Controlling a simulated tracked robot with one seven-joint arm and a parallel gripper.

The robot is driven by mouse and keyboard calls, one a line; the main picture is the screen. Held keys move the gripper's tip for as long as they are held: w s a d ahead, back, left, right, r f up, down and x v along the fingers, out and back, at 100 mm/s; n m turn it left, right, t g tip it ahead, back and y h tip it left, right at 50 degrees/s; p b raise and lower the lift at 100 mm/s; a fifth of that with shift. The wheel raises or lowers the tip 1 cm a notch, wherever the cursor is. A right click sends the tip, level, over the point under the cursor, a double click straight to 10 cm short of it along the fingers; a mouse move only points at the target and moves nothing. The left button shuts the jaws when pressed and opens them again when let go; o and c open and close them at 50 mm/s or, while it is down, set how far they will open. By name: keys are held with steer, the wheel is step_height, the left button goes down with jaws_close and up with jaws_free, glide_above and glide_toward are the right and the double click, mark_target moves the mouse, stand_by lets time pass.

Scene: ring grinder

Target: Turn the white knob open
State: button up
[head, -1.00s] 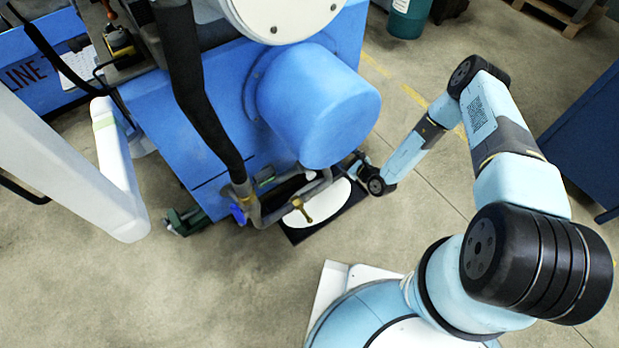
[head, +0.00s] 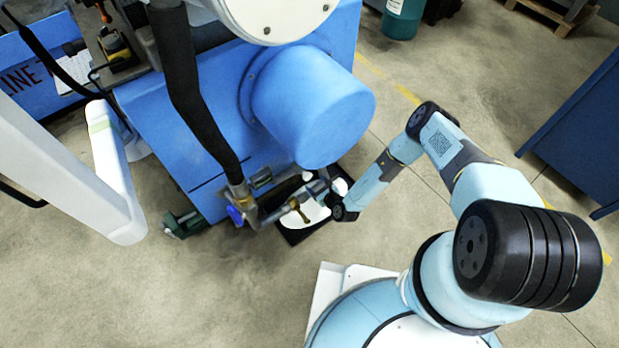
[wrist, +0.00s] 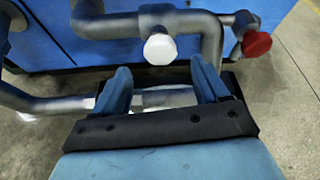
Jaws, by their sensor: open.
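The white knob (wrist: 160,48) sits on a grey metal pipe (wrist: 208,35) in the wrist view, upper middle. My gripper (wrist: 161,76) is open, with its two blue fingers apart on either side below the knob in the picture. The knob appears beyond the fingertips, in line with the gap. I see no contact between them. In the head view, my wrist (head: 343,212) is beside the pipework at the blue machine's base. I cannot make out the white knob there.
A red knob (wrist: 257,43) is right of the white one. The blue machine (head: 312,110) stands behind the pipes. A blue knob (head: 235,214) and a brass fitting (head: 300,210) are on the pipework. Open floor (head: 220,290) lies in front.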

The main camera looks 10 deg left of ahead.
mark_target(310, 178)
steer(key=x, duration=0.7)
steer(key=shift+w+a+f, duration=0.15)
steer(key=shift+w, duration=0.1)
steer(key=shift+c, duration=0.2)
steer(key=c, duration=0.9)
steer(key=shift+d, duration=0.4)
steer(key=shift+c, duration=0.4)
steer(key=shift+a, duration=0.35)
